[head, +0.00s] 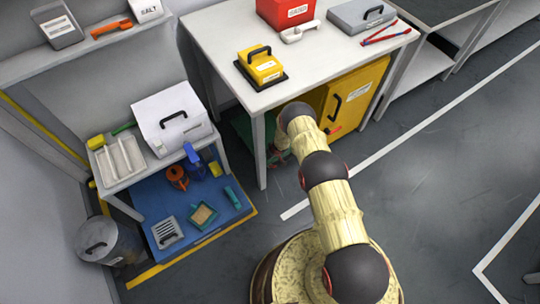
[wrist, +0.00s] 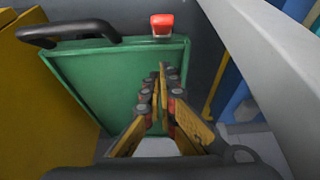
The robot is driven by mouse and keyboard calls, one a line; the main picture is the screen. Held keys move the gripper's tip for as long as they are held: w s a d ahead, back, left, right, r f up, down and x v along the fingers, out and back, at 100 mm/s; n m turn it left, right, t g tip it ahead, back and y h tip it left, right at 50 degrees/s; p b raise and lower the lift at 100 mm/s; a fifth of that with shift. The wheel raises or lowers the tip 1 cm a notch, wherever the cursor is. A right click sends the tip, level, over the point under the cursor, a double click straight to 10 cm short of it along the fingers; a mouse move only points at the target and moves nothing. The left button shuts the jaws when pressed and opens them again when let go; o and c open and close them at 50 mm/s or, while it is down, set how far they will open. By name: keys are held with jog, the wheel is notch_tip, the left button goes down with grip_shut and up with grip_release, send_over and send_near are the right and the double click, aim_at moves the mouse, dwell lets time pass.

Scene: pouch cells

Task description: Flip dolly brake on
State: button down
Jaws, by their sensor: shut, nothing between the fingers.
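A green panel (wrist: 85,75), which looks like the dolly's deck, fills the left and middle of the wrist view. A black bar handle (wrist: 70,32) stands at its far left edge. A red block (wrist: 162,25) with a pale lower edge sits at the panel's far edge; it looks like the brake pedal. My gripper (wrist: 162,70) is shut and empty over the panel, its tips short of the red block in the picture. I cannot tell whether it touches the panel. In the head view a bit of the green dolly (head: 241,124) shows under the white table, and my arm reaches in there.
The white table (head: 325,62) stands above, with its leg (head: 261,150) close by; a grey beam crosses the wrist view's right. A yellow cabinet (head: 360,95) is right of my arm. A blue mat (head: 160,195) with several items lies left. Grey floor is open at right.

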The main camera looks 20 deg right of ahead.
aim_at(272, 165)
jog(key=shift+s+d+f, duration=0.25)
jog(key=shift+s+f, duration=0.2)
jog(key=shift+s, duration=0.2)
jog(key=shift+s+d+f, duration=0.2)
jog(key=shift+s+f, duration=0.2)
jog(key=shift+s, duration=0.25)
jog(key=shift+s+r+p, duration=0.1)
jog(key=shift+p, duration=0.2)
